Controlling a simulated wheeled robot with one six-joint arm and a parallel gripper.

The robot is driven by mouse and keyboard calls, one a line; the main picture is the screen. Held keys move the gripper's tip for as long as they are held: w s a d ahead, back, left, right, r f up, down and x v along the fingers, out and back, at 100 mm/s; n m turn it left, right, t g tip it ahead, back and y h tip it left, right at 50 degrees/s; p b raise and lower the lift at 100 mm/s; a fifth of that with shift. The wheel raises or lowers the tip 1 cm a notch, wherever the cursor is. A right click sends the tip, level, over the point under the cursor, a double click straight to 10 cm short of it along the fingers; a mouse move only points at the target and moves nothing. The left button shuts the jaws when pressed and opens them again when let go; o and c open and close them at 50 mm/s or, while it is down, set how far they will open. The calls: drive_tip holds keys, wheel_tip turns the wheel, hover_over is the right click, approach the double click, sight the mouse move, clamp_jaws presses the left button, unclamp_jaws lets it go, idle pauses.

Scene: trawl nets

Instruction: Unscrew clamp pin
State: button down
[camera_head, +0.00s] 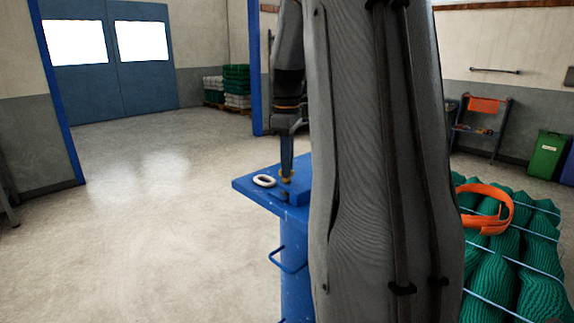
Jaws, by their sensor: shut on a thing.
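My gripper (287,160) points straight down over a blue stand (250,186). Its fingers are shut on a small brass-coloured pin (286,177), which I take to be the clamp pin. The pin is at the stand's top, beside a raised blue block (303,190). How far the pin sits in its hole is too small to tell. A pale ring or link (264,181) lies flat on the stand, just left of the pin. My arm hides the right part of the stand.
Green netting (510,255) with an orange strap (489,215) on it lies at the right. A green bin (546,157) and a rack (478,125) stand by the right wall. Stacked nets (236,86) are at the back. The floor (150,210) at left is clear.

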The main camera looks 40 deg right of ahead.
drive_tip(key=shift+f, duration=0.1)
idle(0.3)
drive_tip(key=c, duration=1.9)
unclamp_jaws()
drive_tip(key=shift+o, duration=0.2)
drive_tip(key=shift+r+b, duration=1.45)
drive_tip(key=shift+r, duration=2.5)
